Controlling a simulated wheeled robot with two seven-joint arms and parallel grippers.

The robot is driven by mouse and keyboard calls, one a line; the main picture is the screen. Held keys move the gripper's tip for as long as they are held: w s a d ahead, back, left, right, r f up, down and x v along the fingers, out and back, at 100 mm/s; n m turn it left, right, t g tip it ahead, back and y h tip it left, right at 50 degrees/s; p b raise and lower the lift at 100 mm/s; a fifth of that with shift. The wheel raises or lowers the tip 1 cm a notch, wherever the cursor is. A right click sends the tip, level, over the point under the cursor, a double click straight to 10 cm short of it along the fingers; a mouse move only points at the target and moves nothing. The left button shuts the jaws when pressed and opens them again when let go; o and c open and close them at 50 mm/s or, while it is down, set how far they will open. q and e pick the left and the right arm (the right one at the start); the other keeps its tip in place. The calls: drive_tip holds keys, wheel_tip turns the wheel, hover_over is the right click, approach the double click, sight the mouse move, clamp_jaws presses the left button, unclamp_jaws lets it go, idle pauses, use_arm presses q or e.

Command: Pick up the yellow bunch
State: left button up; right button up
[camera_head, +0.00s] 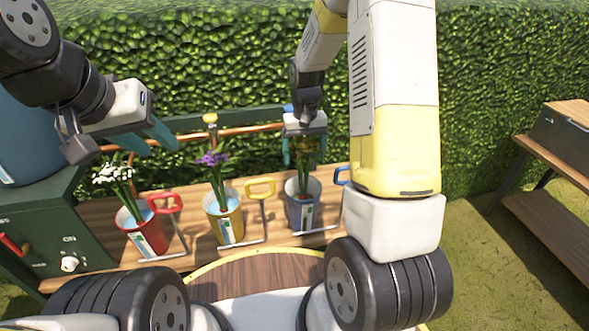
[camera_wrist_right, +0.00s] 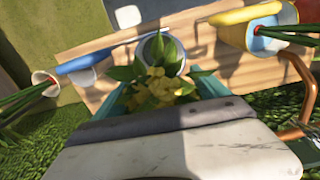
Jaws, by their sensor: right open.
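Whether the fingers touch the bunch cannot be told. My left gripper (camera_head: 157,146) is open and empty, above and between the white and purple bunches.
A white bunch (camera_head: 112,174) stands in a red bucket (camera_head: 150,236), and a purple bunch (camera_head: 212,159) in a yellow bucket (camera_head: 228,226). A hedge (camera_head: 230,60) closes the back.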

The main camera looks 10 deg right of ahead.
clamp_jaws()
drive_tip(key=shift+r, duration=0.1)
wheel_tip(320, 180, up, 10)
drive_tip(key=shift+f, duration=0.1)
idle(0.6)
drive_tip(key=shift+r, duration=0.2)
wheel_tip(320, 180, up, 10)
idle(0.6)
drive_tip(key=shift+r, duration=0.1)
